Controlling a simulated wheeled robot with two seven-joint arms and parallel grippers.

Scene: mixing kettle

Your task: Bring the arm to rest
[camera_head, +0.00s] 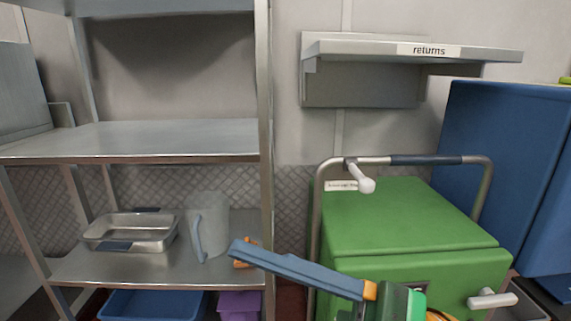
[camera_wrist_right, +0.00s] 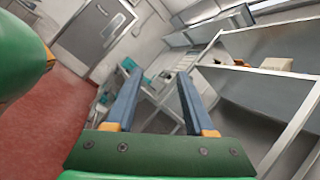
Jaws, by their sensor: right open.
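My right gripper (camera_head: 240,252) reaches in from the bottom of the head view, its blue finger pointing left in front of the metal rack. In the right wrist view the gripper (camera_wrist_right: 159,76) shows two blue fingers spread apart with nothing between them. My left gripper is in neither view. The right arm behind the gripper is mostly cut off by the lower edge of the head view.
A green box (camera_head: 405,225) with a metal rail stands close to my right arm. The metal rack (camera_head: 180,138) at left holds a steel pan (camera_head: 130,235) and a grey pitcher (camera_head: 208,222). A "returns" shelf (camera_head: 350,50) hangs above; a blue cabinet (camera_head: 510,160) stands right.

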